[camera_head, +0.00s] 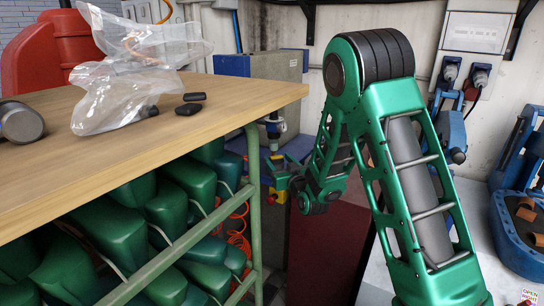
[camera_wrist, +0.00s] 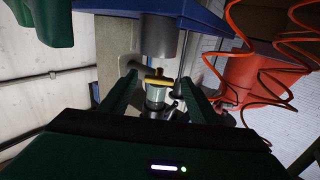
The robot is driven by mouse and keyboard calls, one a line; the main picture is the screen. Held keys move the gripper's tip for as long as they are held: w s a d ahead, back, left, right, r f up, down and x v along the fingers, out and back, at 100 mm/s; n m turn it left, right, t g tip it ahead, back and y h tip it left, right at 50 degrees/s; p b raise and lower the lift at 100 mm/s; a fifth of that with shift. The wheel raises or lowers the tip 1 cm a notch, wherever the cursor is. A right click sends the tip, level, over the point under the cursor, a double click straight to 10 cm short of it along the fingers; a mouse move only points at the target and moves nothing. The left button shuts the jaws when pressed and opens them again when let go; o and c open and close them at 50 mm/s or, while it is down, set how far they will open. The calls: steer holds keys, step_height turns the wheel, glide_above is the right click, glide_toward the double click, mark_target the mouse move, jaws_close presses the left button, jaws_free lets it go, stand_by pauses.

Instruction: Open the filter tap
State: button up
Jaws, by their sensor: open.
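In the wrist view, my gripper (camera_wrist: 159,80) is open, with one dark green finger on each side of a small fitting. The fitting has a yellow lever-like bar (camera_wrist: 157,80), which looks like the filter tap, and a pale clear-looking bowl (camera_wrist: 156,96). The bar lies crosswise between the fingertips; I cannot tell whether either finger touches it. In the head view, my gripper (camera_head: 281,174) is beyond the table's right end, just below a small filter-like fitting (camera_head: 272,127). The fingers are small there and partly hidden by my wrist.
A wooden table (camera_head: 230,103) fills the left, with a plastic bag (camera_head: 125,75) on it and green shoe lasts (camera_head: 170,210) on racks below. A grey-blue machine (camera_head: 268,68) stands behind. Orange coiled hoses (camera_wrist: 275,60) hang at the right in the wrist view.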

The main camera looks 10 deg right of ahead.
mark_target(274, 155)
steer(key=w, duration=0.6)
steer(key=shift+w+a, duration=0.25)
steer(key=shift+a, duration=0.05)
